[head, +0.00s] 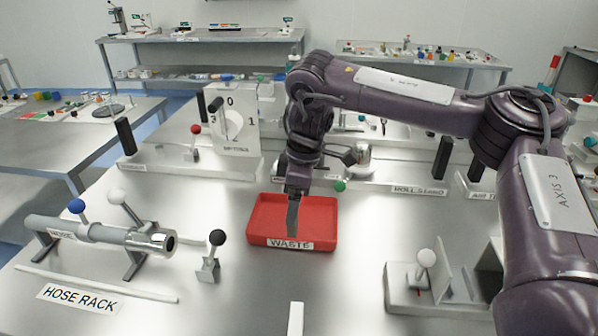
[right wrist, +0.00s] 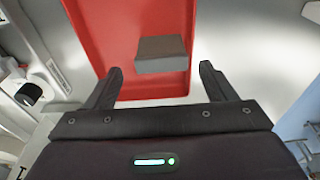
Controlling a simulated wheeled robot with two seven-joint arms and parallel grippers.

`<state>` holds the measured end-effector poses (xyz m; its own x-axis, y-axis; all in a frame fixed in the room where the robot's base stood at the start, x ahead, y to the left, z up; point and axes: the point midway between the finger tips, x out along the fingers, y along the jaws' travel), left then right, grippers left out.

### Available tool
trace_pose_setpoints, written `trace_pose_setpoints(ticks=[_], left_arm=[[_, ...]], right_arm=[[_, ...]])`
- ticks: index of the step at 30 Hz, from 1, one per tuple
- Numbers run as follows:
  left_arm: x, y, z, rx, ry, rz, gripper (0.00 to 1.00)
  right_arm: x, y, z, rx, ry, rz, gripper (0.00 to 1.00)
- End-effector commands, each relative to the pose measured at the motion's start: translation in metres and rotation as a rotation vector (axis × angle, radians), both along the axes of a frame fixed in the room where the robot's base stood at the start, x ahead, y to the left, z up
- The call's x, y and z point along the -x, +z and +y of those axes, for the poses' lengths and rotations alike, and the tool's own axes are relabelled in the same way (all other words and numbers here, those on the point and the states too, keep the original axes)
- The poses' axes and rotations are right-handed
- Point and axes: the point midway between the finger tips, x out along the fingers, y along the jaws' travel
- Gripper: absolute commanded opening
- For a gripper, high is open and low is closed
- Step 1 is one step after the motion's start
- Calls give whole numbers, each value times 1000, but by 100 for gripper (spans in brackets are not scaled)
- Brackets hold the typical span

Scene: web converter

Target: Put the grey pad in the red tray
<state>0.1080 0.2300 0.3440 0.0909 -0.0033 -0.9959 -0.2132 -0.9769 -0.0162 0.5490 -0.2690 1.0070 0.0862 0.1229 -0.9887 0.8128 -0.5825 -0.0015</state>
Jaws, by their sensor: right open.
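The red tray (head: 265,213), labelled WASTE, sits on the middle of the metal table. My right gripper (head: 293,222) points down over it. In the right wrist view my right gripper (right wrist: 161,68) is open, with its two fingers apart. The grey pad (right wrist: 161,50) shows between and just beyond the fingertips, within the outline of the red tray (right wrist: 108,30), with a gap to each finger. I cannot tell whether the pad touches the tray floor. In the head view the pad cannot be told apart from the grey fingers. My left gripper is not in view.
A hose rack (head: 95,232) with a metal cylinder stands at left, with a black-knobbed lever (head: 211,258) beside it. A white-knobbed fixture (head: 425,275) is at right. A dial panel (head: 232,120) and the roll stand (head: 415,189) are behind the tray. The table in front of the tray is mostly clear.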

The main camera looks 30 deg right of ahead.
Motion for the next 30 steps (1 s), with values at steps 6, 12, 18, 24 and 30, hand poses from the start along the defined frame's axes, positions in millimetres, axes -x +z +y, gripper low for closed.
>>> trace_pose_setpoints(ticks=[6,12,18,24,30], left_arm=[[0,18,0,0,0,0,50],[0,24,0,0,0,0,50],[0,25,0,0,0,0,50],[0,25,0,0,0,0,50],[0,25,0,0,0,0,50]], right_arm=[[3,52,-6,2,0,-5,77],[6,76,-9,1,1,-2,77],[7,81,-10,0,1,0,77],[7,81,-10,0,0,0,77],[7,81,-10,0,0,0,77]])
